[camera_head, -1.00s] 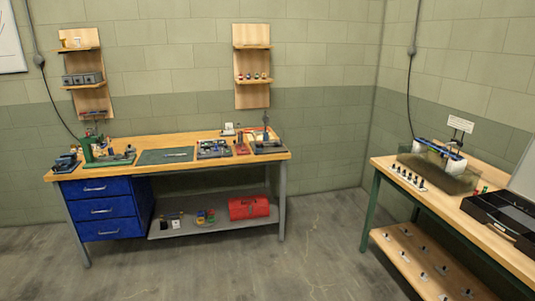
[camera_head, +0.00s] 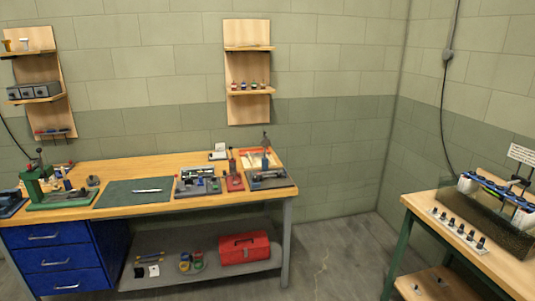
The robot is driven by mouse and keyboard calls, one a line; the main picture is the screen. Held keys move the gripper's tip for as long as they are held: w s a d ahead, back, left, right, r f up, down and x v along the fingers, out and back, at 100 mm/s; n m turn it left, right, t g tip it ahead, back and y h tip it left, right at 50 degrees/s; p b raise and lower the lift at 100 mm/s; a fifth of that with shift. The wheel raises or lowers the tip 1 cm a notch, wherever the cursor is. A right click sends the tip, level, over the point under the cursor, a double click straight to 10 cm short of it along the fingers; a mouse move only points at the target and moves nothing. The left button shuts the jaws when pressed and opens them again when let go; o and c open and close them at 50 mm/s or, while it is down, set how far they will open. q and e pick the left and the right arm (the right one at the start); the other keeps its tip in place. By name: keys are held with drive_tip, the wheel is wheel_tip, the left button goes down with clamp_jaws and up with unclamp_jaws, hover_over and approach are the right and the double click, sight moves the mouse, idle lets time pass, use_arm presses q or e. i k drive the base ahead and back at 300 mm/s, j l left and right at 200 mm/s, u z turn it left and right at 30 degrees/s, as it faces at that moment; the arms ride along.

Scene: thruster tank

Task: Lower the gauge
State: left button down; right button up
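I cannot make out for certain which thing is the gauge. A small upright dark instrument (camera_head: 266,150) stands at the right end of the wooden workbench (camera_head: 140,163), at the back of a dark grey fixture (camera_head: 268,179); it is too small to identify. A glass tank (camera_head: 496,215) stands on the second bench at the right, with a blue and white device (camera_head: 495,190) across its top. Neither of my grippers is in view.
The workbench also holds a green press (camera_head: 40,185), a green mat (camera_head: 135,191) and a grey fixture (camera_head: 198,184). A red toolbox (camera_head: 244,247) sits on its lower shelf. Black pegs (camera_head: 460,229) stand in front of the tank. Floor (camera_head: 335,255) between the benches is clear.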

sight(265, 142)
drive_tip(key=i, duration=1.65)
drive_tip(key=i+z, duration=0.25)
drive_tip(key=i, duration=0.2)
drive_tip(key=i+j+z, duration=0.25)
drive_tip(key=i, duration=0.2)
drive_tip(key=i+j+z, duration=0.25)
drive_tip(key=i, duration=0.15)
